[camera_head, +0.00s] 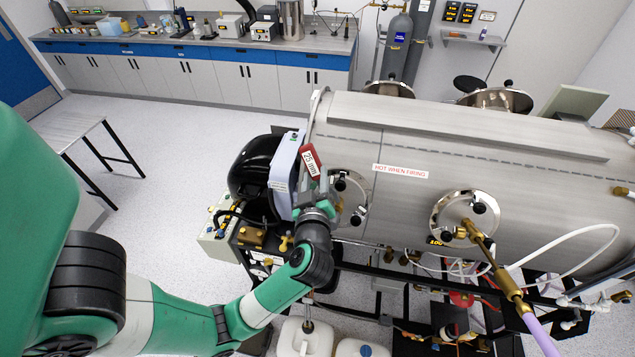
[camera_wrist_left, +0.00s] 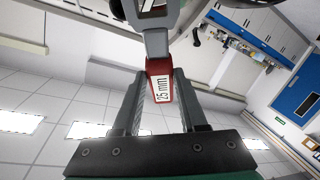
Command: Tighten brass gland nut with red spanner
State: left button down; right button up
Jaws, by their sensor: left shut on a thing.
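My left gripper (camera_head: 311,183) is shut on the red spanner (camera_head: 309,162), whose red handle bears a "25 mm" label. In the left wrist view the spanner (camera_wrist_left: 159,82) stands between the two fingers of the gripper (camera_wrist_left: 160,92), with its grey shaft and head reaching to the top edge. The gripper is at the left end of the steel chamber, beside a round port. A brass fitting (camera_head: 475,235) sits in another round port further right; I cannot tell for sure whether it is the gland nut. No contact between spanner and brass shows. My right gripper is not in view.
The steel chamber (camera_head: 480,150) fills the right side. A black blower (camera_head: 252,165) and a pale box (camera_head: 284,175) stand close left of the gripper. A white hose (camera_head: 560,240) loops at right. Pipes and a black frame lie below.

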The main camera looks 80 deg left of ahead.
pick_arm(q)
jog(key=shift+s+a+r, duration=0.15)
jog(key=shift+a+r, duration=0.15)
jog(key=shift+r, duration=0.1)
jog(key=d, duration=0.1)
jog(key=s+d+r, duration=0.2)
jog(key=d, duration=0.1)
jog(key=shift+r, duration=0.15)
dwell(0.4)
jog(key=shift+s, duration=0.1)
jog(key=s+f+n+g+h, duration=0.1)
jog(key=s+f+n+g, duration=0.1)
jog(key=s+f+n, duration=0.2)
jog(key=s+n, duration=0.1)
jog(key=n, duration=0.2)
jog(key=shift+a+g, duration=0.15)
jog(key=shift+g, duration=0.25)
jog(key=shift+f, duration=0.1)
